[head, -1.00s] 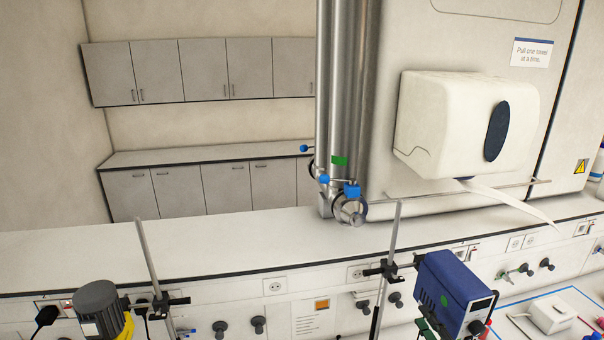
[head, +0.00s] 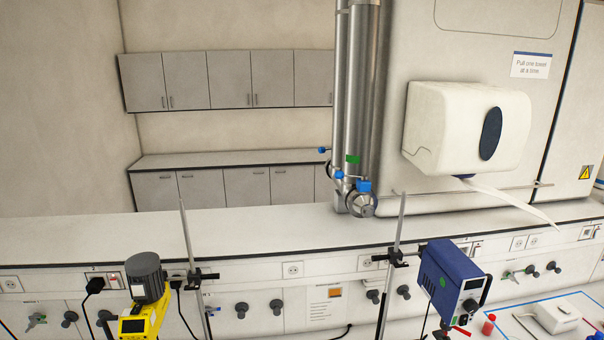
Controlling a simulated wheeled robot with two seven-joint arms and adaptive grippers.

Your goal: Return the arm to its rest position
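Neither of my arms nor my grippers shows in the head view. No juice samples or sample shelf can be made out in it. Whether the grippers hold anything is hidden.
A lab bench (head: 250,231) runs across the view. In front stand a yellow-and-grey stirrer (head: 147,290), a blue device (head: 452,280) and two metal stand rods (head: 397,245). A white towel dispenser (head: 466,128) hangs at right. Grey cabinets (head: 230,79) are behind.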

